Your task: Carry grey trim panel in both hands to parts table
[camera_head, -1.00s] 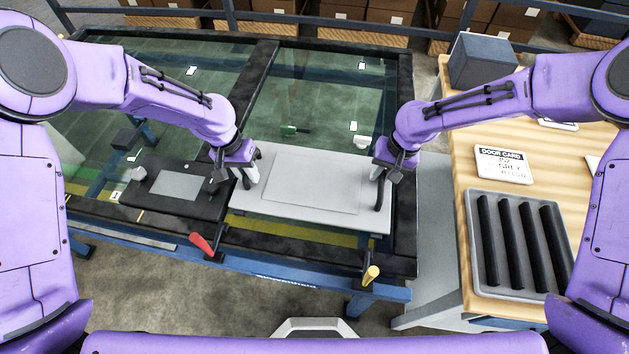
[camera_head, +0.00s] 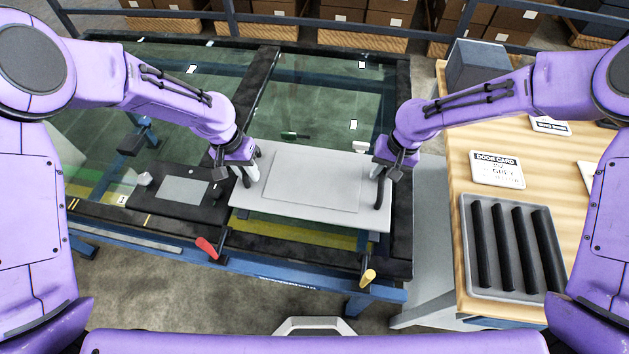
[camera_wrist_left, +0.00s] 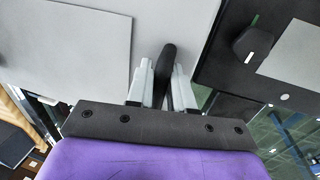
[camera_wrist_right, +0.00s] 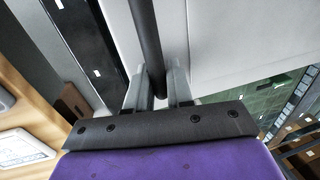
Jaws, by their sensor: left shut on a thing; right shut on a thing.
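The grey trim panel (camera_head: 311,186) is a flat light grey plate with a raised rectangle in its middle and a dark handle near each short end. My left gripper (camera_head: 247,178) is shut on the left handle; the left wrist view shows the fingers (camera_wrist_left: 163,88) around the dark bar. My right gripper (camera_head: 381,182) is shut on the right handle, a dark bar that also shows between the fingers (camera_wrist_right: 160,88) in the right wrist view. The panel is level over the glass-topped trolley (camera_head: 402,240). The wooden-topped parts table (camera_head: 453,160) stands to the right.
On the parts table are a grey tray (camera_head: 466,275) with several black bars, a door card sign (camera_head: 497,169) and a dark grey box (camera_head: 480,63). A black panel (camera_head: 160,205) lies left on the trolley. Red (camera_head: 207,248) and yellow (camera_head: 367,277) handles stick out at its front.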

